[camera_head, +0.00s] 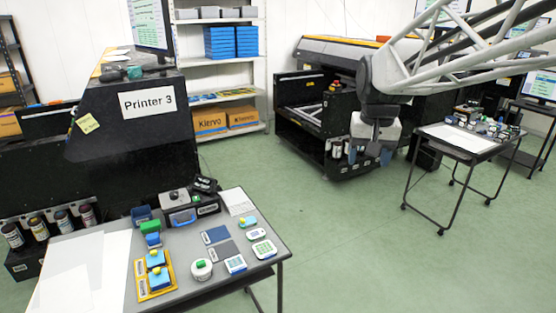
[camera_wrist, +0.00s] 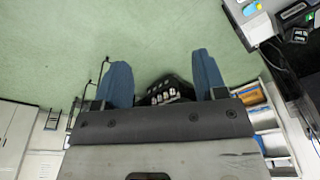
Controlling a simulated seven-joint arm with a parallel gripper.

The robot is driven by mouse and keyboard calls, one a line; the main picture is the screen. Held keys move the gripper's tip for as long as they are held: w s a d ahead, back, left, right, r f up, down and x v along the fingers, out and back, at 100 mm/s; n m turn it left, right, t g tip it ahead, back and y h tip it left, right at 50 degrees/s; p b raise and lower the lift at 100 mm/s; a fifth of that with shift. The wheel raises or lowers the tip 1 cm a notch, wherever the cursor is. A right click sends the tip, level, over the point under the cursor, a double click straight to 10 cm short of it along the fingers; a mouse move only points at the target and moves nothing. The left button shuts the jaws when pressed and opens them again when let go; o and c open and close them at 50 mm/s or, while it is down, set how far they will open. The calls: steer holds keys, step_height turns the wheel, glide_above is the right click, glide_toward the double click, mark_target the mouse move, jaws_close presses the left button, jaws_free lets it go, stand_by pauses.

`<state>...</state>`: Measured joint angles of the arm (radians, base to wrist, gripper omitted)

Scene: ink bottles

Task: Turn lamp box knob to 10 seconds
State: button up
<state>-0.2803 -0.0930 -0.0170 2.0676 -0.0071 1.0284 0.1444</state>
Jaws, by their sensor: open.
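My gripper (camera_head: 370,156) hangs in the air over the open floor, well to the right of the near table. Its two blue fingers are wide apart in the wrist view (camera_wrist: 164,82), with nothing held between them. A grey and black box (camera_head: 207,209) with a blue front part and a dark knob-like piece on top stands at the near table's back edge; it may be the lamp box. A round white device with a green top (camera_head: 201,269) sits nearer the front. No knob setting is readable.
The near table (camera_head: 262,281) also holds yellow-framed blue pads (camera_head: 155,273), small keypads (camera_head: 264,249) and white sheets. Bottles stand in front of Printer 3 (camera_head: 147,103). A second table (camera_head: 458,139) stands at right. Green floor lies clear between the tables.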

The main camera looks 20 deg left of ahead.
steer(key=w+a+f+n, duration=0.1)
steer(key=w+a+f, duration=0.1)
steer(key=w+a, duration=1.15)
steer(key=n+g, duration=0.2)
steer(key=n, duration=0.1)
glide_above(174, 193)
steer(key=f, duration=2.6)
steer(key=shift+w+d, duration=0.1)
steer(key=shift+d, duration=0.15)
steer(key=shift+a+f, duration=0.2)
steer(key=shift+a, duration=0.2)
steer(key=shift+f, duration=0.1)
steer(key=shift+f, duration=3.8)
